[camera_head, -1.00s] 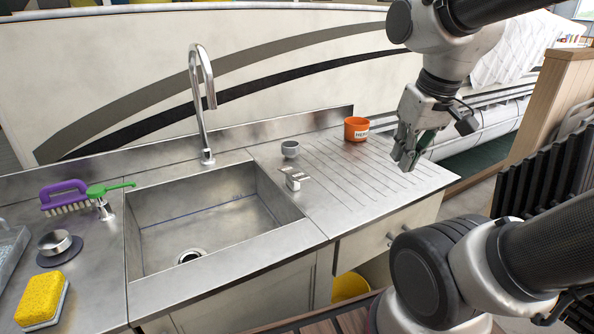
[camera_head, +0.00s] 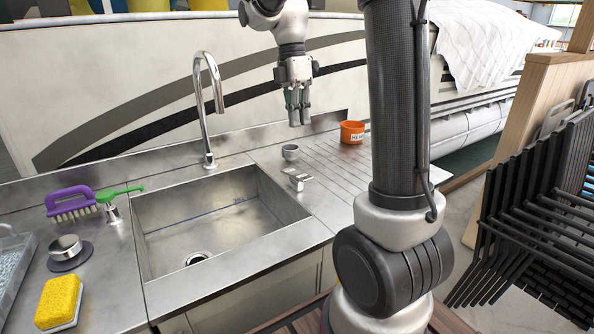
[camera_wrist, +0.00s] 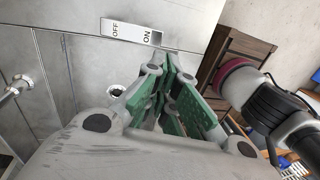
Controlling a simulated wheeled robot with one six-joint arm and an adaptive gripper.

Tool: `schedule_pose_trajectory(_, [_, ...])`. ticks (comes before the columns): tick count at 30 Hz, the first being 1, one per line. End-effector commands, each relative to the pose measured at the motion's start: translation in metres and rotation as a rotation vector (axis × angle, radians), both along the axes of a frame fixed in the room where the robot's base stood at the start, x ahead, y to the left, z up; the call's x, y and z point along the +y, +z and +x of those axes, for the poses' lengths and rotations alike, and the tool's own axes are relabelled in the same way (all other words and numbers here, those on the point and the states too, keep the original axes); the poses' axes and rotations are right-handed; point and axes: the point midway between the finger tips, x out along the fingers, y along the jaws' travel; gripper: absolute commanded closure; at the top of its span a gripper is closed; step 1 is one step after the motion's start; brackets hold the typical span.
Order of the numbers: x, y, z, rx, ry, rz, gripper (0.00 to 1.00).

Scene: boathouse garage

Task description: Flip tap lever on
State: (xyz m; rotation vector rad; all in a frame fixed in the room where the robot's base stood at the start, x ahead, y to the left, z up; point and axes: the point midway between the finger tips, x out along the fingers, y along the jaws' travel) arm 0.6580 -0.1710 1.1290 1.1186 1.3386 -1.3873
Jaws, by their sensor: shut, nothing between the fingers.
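A small metal fitting (camera_head: 298,179) stands on the counter at the sink's right rim. In the wrist view a pale plate (camera_wrist: 133,32) marked OFF and ON appears near the top; it seems to belong to this fitting. Which way its lever lies is too small to tell. The chrome tap (camera_head: 207,110) arches up behind the sink (camera_head: 190,235). My gripper (camera_head: 294,122) is above the back of the counter, right of the tap spout, pointing down and apart from the fitting. Its green-padded fingers (camera_wrist: 172,100) are shut and empty.
An orange mug (camera_head: 352,132) is farther right. The ribbed drainboard (camera_head: 335,172) is mostly clear.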

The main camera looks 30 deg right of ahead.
Motion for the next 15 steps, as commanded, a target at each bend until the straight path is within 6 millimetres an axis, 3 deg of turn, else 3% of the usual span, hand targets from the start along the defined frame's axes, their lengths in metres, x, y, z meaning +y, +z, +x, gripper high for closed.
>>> schedule_pose_trajectory(15, [0.0001, -0.0027, -0.0018, 0.003, 0.064, 0.013, 1.00])
